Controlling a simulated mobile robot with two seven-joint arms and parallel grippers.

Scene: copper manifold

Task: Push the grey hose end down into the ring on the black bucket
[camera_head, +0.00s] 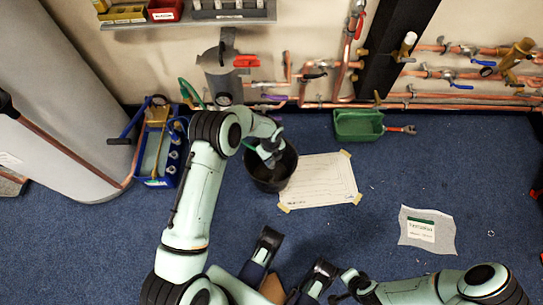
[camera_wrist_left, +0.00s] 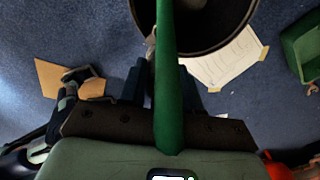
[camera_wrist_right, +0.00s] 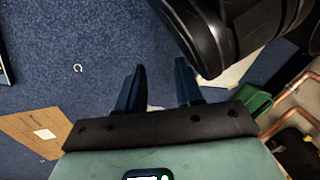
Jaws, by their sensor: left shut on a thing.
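The black bucket (camera_head: 289,172) stands on the blue floor below the wall pipes; its rim also shows at the top of the left wrist view (camera_wrist_left: 214,52). My left gripper (camera_head: 272,160) is over the bucket's mouth, shut on the hose. The green hose (camera_wrist_left: 166,95) runs lengthwise between its fingers in the left wrist view. A small grey piece (camera_wrist_left: 151,38) shows at the bucket rim beside the hose; I cannot tell whether it is the ring or the grey hose end. My right gripper (camera_wrist_right: 160,72) is open and empty, away from the bucket.
A paper sheet (camera_head: 320,181) is taped down right of the bucket. A blue tool crate (camera_head: 170,178) stands left, a green tray (camera_head: 358,126) behind right. Copper pipes (camera_head: 440,97) line the wall. A white cloth with a label (camera_head: 428,243) lies on the right floor.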

